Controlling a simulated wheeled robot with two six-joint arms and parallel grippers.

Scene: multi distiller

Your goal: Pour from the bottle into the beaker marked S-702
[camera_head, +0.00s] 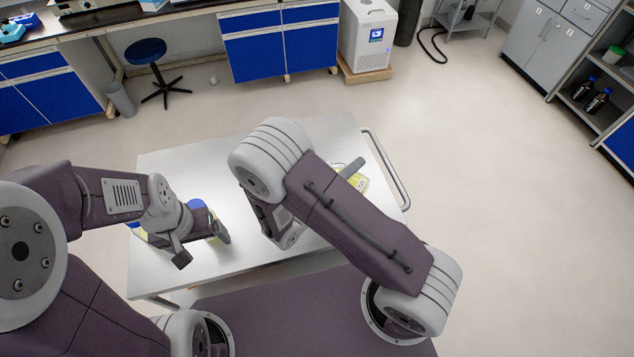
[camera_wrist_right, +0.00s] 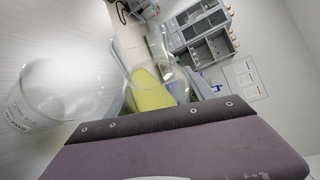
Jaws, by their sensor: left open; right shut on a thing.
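My right gripper (camera_head: 350,168) is mostly hidden behind its own arm over the right side of the white cart; one grey finger shows. It is shut on a clear vessel with yellow contents (camera_head: 363,184), which also shows in the right wrist view (camera_wrist_right: 150,92). I cannot tell for sure whether this is the bottle. A clear beaker (camera_wrist_right: 60,88) stands on the cart at the left of the wrist view; its marking is too small to read. My left gripper (camera_head: 204,245) is open over the cart's left side, in front of a blue-topped object (camera_head: 196,203).
The white cart top (camera_head: 275,265) has bare space in the middle and a metal handle (camera_head: 386,168) on its right. Another blue and yellow item (camera_head: 139,232) is partly hidden by the left arm. Cabinets, a stool (camera_head: 146,50) and shelves stand well beyond the cart.

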